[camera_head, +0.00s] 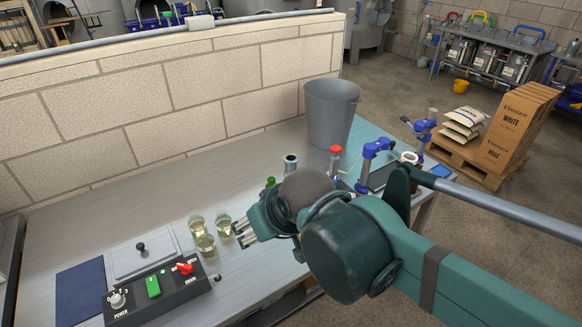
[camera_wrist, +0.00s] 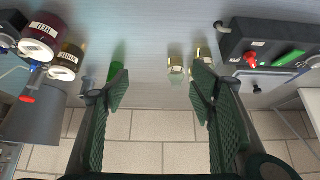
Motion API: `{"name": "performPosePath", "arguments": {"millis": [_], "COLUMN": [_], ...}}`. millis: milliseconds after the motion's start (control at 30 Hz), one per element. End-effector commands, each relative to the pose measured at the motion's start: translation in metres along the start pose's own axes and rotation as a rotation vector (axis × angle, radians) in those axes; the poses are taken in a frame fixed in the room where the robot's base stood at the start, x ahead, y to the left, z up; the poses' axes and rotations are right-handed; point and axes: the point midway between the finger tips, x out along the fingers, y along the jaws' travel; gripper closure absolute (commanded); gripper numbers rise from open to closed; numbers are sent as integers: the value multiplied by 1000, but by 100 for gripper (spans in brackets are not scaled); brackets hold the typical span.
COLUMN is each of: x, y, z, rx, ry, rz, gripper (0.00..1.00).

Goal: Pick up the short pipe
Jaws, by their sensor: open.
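A short grey upright tube with a dark open top (camera_head: 291,163) stands on the bench beyond my gripper in the head view; it looks like the short pipe, though I cannot be sure. Its lower part is hidden behind my gripper. My gripper (camera_head: 243,235) is over the bench, beside the glasses. In the wrist view its two green padded fingers (camera_wrist: 160,88) stand wide apart with nothing between them.
Several glasses of pale liquid (camera_head: 205,246) stand left of my gripper. A control box (camera_head: 158,291) is at front left. A grey bucket (camera_head: 331,112), a red-capped item (camera_head: 336,152) and a blue tool (camera_head: 375,150) stand at right. A green bottle (camera_wrist: 118,58) is near one finger.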

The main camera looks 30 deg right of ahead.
Motion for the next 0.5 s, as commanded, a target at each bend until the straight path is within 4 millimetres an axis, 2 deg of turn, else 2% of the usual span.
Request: {"name": "performPosePath", "arguments": {"millis": [267,500], "x": [0,2], "y": [5,19], "z": [-14,-42], "rx": [11,36], "ry": [-7,-24], "rz": [7,24], "gripper": [44,44]}}
